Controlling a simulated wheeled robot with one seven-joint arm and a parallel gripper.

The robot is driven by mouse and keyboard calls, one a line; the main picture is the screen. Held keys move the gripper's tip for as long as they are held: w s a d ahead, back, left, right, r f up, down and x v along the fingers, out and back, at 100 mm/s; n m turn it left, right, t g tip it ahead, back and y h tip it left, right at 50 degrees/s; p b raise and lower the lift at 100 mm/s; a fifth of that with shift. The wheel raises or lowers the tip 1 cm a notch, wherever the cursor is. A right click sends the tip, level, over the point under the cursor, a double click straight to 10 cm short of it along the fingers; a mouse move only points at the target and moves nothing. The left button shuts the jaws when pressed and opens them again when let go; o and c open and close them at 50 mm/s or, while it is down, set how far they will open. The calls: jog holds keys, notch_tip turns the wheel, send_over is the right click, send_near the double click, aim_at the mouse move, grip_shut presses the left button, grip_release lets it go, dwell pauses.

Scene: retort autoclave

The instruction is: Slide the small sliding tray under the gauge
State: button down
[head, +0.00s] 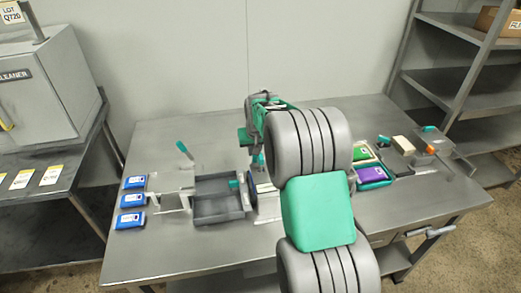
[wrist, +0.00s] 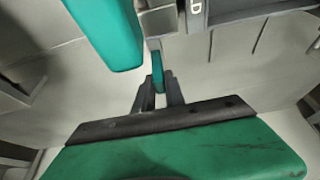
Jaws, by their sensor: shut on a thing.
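In the wrist view, my gripper (wrist: 158,92) is shut on a narrow teal handle (wrist: 158,72). A thin grey stem (wrist: 155,46) runs from the handle toward a small pale box-like part (wrist: 158,20) at the top edge. This part may belong to the small sliding tray; I cannot tell for certain. In the head view, my gripper points down over the middle of the table, largely hidden by my arm. A dark round part (head: 253,185), possibly the gauge, stands just below it, partly covered. The tray's position relative to the gauge cannot be made out.
A larger grey tray (head: 220,212) lies left of my gripper, with blue packs (head: 131,200) farther left. Green and purple packs (head: 372,173) lie to the right. A large teal block (wrist: 108,32) is close beside my fingers. The table's front left is clear.

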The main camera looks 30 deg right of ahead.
jog(key=shift+a, duration=0.2)
jog(key=c, duration=1.6)
grip_release()
jog(key=shift+w+a, duration=0.1)
jog(key=shift+a, duration=0.1)
jog(key=shift+o, duration=1)
jog(key=shift+d, duration=0.2)
jog(key=shift+r, duration=0.2)
jog(key=v, duration=0.7)
jog(key=shift+s+r+b, duration=0.2)
jog(key=shift+s+b, duration=0.05)
jog(key=shift+b, duration=0.1)
